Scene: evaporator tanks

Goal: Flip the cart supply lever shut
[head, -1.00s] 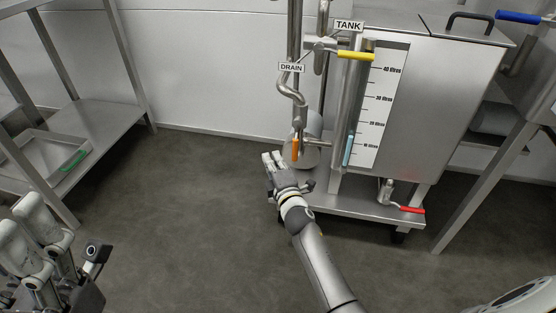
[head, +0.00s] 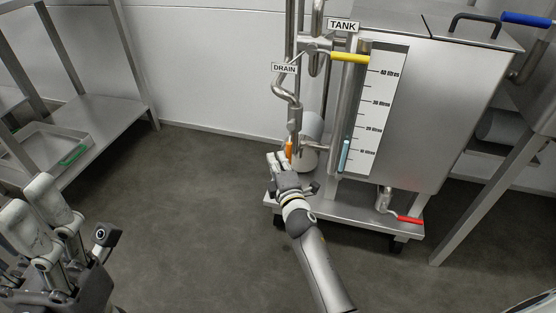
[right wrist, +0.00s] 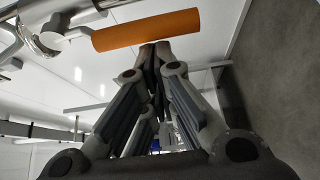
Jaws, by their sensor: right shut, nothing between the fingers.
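An orange lever (head: 289,149) hangs from the pipe below the DRAIN label. It shows large in the right wrist view (right wrist: 147,30), lying across just beyond the fingertips. My right gripper (head: 276,160) is shut and empty, its fingertips at the lever's lower end. I cannot tell whether they touch it. A yellow lever (head: 349,58) points right beside the TANK label. A red lever (head: 410,220) sits on the outlet low on the tank. No label reads supply. My left gripper (head: 48,218) is at the lower left, open and empty, away from the levers.
The steel tank (head: 425,110) with a litre scale stands on a wheeled cart (head: 345,211). A blue lever (head: 525,18) is at the upper right. A steel rack (head: 105,115) with a tray (head: 52,143) stands at the left. The middle floor is clear.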

